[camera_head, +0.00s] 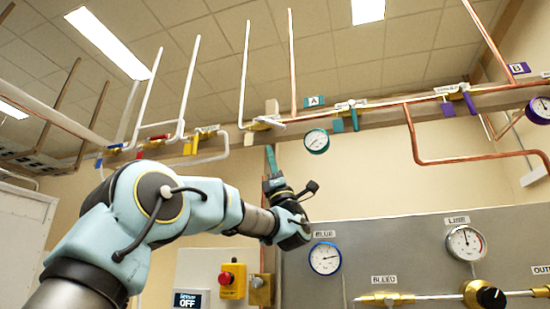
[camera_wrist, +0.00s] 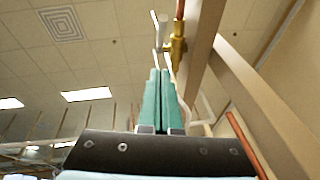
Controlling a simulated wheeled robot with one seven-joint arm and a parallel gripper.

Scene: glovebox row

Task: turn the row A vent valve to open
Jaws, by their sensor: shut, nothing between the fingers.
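My gripper (camera_head: 270,148) points up at the overhead pipe row, its teal fingers together and empty. Just above the fingertips is a brass valve (camera_head: 258,126) with a pale handle (camera_head: 272,107), left of the teal A tag (camera_head: 314,101). In the wrist view, the closed fingers (camera_wrist: 161,72) point toward a brass valve body (camera_wrist: 178,46) and a pale handle (camera_wrist: 160,25). A small gap seems to separate them; contact cannot be told. Right of the A tag, a labelled valve with teal handles (camera_head: 346,119) sits on the row. The label is too small to read.
A teal-rimmed gauge (camera_head: 317,141) hangs right of my gripper. A wooden rail (camera_head: 390,112) runs behind the pipes. White and copper pipes rise nearby. Purple-handled valves (camera_head: 458,103) are farther right. A grey panel with gauges (camera_head: 400,240) and a red stop button (camera_head: 226,278) stand below.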

